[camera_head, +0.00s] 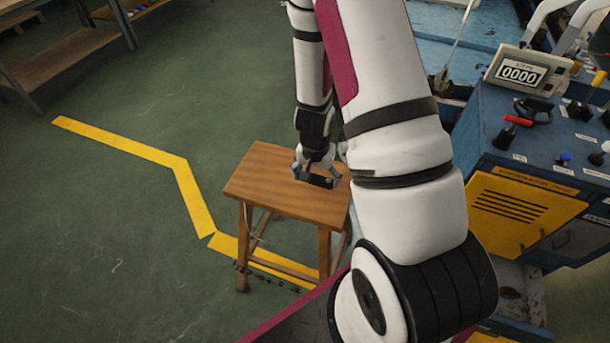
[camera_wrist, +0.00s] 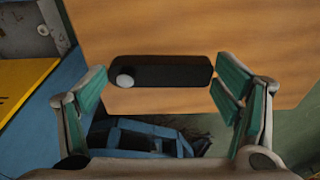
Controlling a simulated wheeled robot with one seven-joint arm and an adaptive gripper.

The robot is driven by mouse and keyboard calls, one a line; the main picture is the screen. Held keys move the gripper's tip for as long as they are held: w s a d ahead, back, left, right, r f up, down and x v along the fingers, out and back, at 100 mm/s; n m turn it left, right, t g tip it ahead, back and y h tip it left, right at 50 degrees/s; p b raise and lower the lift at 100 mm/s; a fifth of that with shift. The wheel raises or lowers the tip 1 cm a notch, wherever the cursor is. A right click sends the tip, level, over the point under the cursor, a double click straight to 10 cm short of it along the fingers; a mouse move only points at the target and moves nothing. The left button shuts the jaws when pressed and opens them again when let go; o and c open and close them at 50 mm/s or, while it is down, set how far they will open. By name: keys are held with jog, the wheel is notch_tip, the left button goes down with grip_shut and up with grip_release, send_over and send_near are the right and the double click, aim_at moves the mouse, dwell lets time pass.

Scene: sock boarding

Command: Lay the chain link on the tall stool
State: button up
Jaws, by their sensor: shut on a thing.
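The chain link is a dark, flat, round-ended bar with a pale round pin at one end (camera_wrist: 170,71); in the head view it is a small dark shape (camera_head: 321,181) under my fingers. My gripper (camera_wrist: 161,78) is shut on it lengthwise, one green-padded finger at each end. In the head view, my gripper (camera_head: 316,176) is low over the right part of the tall stool's brown wooden top (camera_head: 255,181), which also fills much of the wrist view (camera_wrist: 200,28). I cannot tell whether the link touches the top. My arm hides the stool's right side.
A blue machine cabinet (camera_head: 495,153) with a yellow panel, knobs and a counter (camera_head: 518,73) stands at the right. A wooden bench (camera_head: 62,60) is at the back left. Yellow tape (camera_head: 130,144) marks the green floor, which is clear left of the stool.

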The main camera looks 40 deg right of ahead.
jog(key=w, duration=0.4)
jog(key=shift+w+a+f, duration=0.2)
jog(key=shift+a, duration=0.2)
jog(key=shift+w+f, duration=0.1)
jog(key=shift+f, duration=1.65)
jog(key=shift+c, duration=0.2)
jog(key=shift+f, duration=0.1)
jog(key=shift+f, duration=0.1)
jog(key=o, duration=1.3)
